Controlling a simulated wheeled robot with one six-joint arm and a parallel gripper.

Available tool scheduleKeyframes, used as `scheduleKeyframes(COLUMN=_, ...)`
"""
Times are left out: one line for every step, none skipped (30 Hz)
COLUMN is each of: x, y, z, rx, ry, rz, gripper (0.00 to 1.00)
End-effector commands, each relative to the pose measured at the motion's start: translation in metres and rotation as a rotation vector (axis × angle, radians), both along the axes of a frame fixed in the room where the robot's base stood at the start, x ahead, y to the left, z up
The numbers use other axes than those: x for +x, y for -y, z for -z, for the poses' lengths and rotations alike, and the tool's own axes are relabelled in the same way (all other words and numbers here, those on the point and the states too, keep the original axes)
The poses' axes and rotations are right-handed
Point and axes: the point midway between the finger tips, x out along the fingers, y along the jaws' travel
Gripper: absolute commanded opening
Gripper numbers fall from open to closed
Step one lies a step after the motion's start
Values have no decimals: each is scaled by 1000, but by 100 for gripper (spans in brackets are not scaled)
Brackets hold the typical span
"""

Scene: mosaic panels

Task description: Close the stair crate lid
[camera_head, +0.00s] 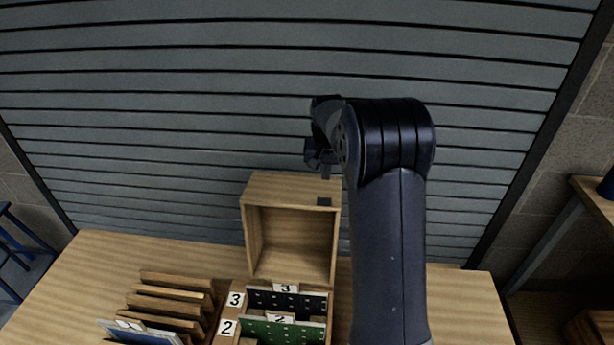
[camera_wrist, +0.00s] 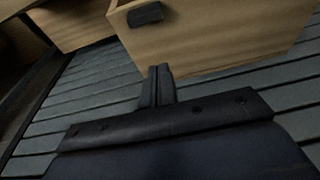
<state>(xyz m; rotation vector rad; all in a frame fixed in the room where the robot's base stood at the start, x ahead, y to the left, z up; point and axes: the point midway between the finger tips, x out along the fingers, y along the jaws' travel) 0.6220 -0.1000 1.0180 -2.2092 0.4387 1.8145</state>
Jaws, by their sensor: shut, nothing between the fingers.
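The stair crate (camera_head: 228,318) stands on the table in the head view, with labelled steps and upright panels inside. Its box-like wooden lid (camera_head: 291,190) stands open, raised at the back of the crate, its hollow side facing the camera. A small dark handle (camera_head: 324,202) sits on the lid near its right edge. The lid (camera_wrist: 215,38) and the handle (camera_wrist: 145,14) also show in the wrist view. My gripper (camera_head: 326,174) is shut and empty, at the lid's upper right in the head view. In the wrist view its fingertips (camera_wrist: 160,72) are just below the lid's edge; I cannot tell whether they touch.
A black panel (camera_head: 262,299) and a green panel (camera_head: 270,328) stand in the crate. A wooden slotted rack (camera_head: 172,295) holding a pale panel (camera_head: 135,333) is to the left. A slatted shutter (camera_head: 180,120) rises behind the table (camera_head: 100,262). Bare tabletop lies at the back left.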

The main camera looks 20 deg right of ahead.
Motion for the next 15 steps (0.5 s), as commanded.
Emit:
scheduleKeyframes(x=1, y=1, z=12, rx=1, ry=-7, rz=0, gripper=0)
scheduleKeyframes(x=2, y=1, z=18, rx=1, ry=-5, rz=0, gripper=0)
scheduleKeyframes(x=4, y=2, z=27, rx=0, ry=-6, rz=0, gripper=0)
scheduleKeyframes(x=5, y=2, z=33, rx=1, ry=-5, rz=0, gripper=0)
scheduleKeyframes(x=6, y=3, z=40, rx=0, ry=-6, rz=0, gripper=0)
scheduleKeyframes(x=8, y=4, z=48, rx=0, ry=-5, rz=0, gripper=0)
scheduleKeyframes(x=9, y=4, z=54, rx=1, ry=-5, rz=0, gripper=0)
scheduleKeyframes(x=4, y=2, z=49, rx=0, ry=-1, rz=-1, gripper=0)
scheduleKeyframes(x=-1, y=-1, z=46, rx=0, ry=0, rz=-1, gripper=0)
scheduleKeyframes(x=-4, y=-2, z=46, rx=0, ry=0, rz=-1, gripper=0)
scheduleKeyframes(x=-7, y=-3, z=46, rx=0, ry=0, rz=-2, gripper=0)
scheduleKeyframes(x=-12, y=-5, z=46, rx=0, ry=0, rz=-2, gripper=0)
scheduleKeyframes(x=-14, y=-6, z=45, rx=0, ry=0, rz=-2, gripper=0)
scheduleKeyframes(x=-17, y=-7, z=45, rx=0, ry=-1, rz=-2, gripper=0)
scheduleKeyframes(x=-19, y=-8, z=45, rx=0, ry=0, rz=-2, gripper=0)
